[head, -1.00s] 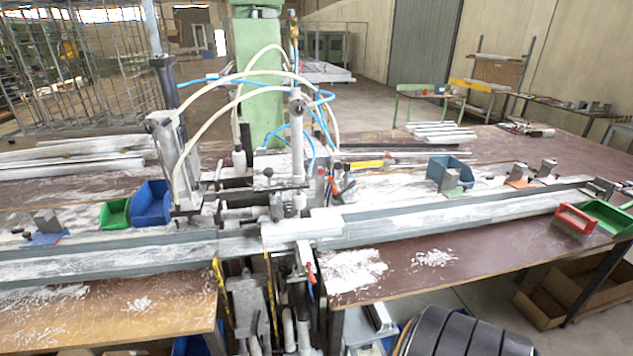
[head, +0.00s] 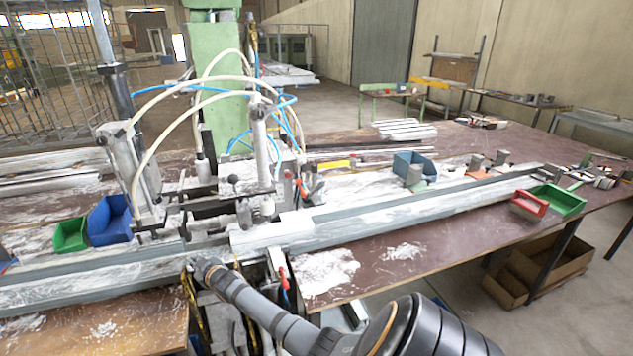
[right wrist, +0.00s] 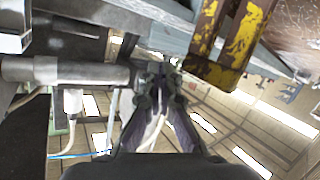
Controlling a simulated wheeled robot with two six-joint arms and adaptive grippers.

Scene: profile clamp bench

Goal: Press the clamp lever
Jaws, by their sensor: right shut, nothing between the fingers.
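A lever with a red handle (head: 284,282) hangs at the front of the clamp machine, below the white-dusted profile rail (head: 330,232). Another red-orange handle (head: 304,186) stands behind the rail; I cannot tell which is the clamp lever. My right arm reaches in from the lower right, and its gripper end (head: 205,269) is by the front of the machine, left of the front red handle and just below the rail. In the right wrist view the gripper (right wrist: 158,70) is shut and empty. No red handle shows there. My left gripper is not in view.
A worn yellow bracket (right wrist: 228,42) is close right of the fingers, a grey cylinder (right wrist: 65,72) left. Blue (head: 110,221) and green (head: 70,235) bins stand left on the bench; a red bin (head: 529,203) is at right. White dust covers much of the bench (head: 400,265).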

